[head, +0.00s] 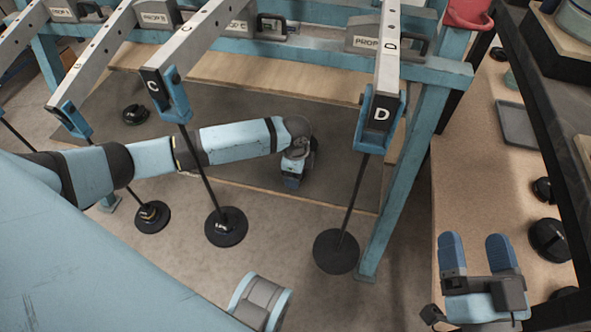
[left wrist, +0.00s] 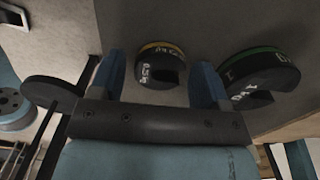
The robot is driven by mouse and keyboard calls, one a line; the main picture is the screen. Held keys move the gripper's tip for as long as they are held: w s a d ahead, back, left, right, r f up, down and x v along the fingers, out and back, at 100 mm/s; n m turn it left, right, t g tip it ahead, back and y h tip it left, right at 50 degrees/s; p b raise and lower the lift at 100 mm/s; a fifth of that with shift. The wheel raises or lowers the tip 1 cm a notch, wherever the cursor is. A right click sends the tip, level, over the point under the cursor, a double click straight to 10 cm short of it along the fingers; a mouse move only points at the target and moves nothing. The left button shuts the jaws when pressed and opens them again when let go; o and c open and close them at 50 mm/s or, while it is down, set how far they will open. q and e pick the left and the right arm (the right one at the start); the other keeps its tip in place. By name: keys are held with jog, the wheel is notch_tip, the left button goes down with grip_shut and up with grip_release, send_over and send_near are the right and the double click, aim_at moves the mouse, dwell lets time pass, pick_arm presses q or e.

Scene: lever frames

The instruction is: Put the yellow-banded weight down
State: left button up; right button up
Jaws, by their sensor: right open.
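The yellow-banded weight (left wrist: 158,66), a dark slotted disc with pale lettering, shows in the left wrist view on a grey surface. It appears between and beyond the fingers of my left gripper (left wrist: 162,76), which are spread with a gap beside the weight. In the head view my left gripper (head: 292,180) points down over the dark board behind the hanging rods, and the weight there is hidden. My right gripper (head: 476,244) is open and empty at the lower right, over the edge of the side bench.
A green-banded weight (left wrist: 260,80) lies right of the yellow-banded one. A blue frame (head: 405,175) stands right. The side bench (head: 470,190) holds black weights.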

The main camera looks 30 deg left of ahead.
pick_arm(q)
jog(key=shift+r, duration=0.15)
pick_arm(e)
jog(key=shift+f, duration=0.15)
pick_arm(q)
notch_tip(320, 180, up, 4)
jog(key=shift+r+p, duration=0.2)
jog(key=shift+p, duration=0.7)
notch_tip(320, 180, up, 8)
jog(key=p, duration=0.2)
jog(key=shift+f, duration=0.15)
pick_arm(e)
jog(key=f, duration=0.1)
jog(key=d+f+g+h, duration=0.1)
jog(key=d+f+h, duration=0.1)
jog(key=shift+w+f+g, duration=0.1)
jog(key=shift+f+g, duration=0.15)
jog(key=shift+g, duration=0.15)
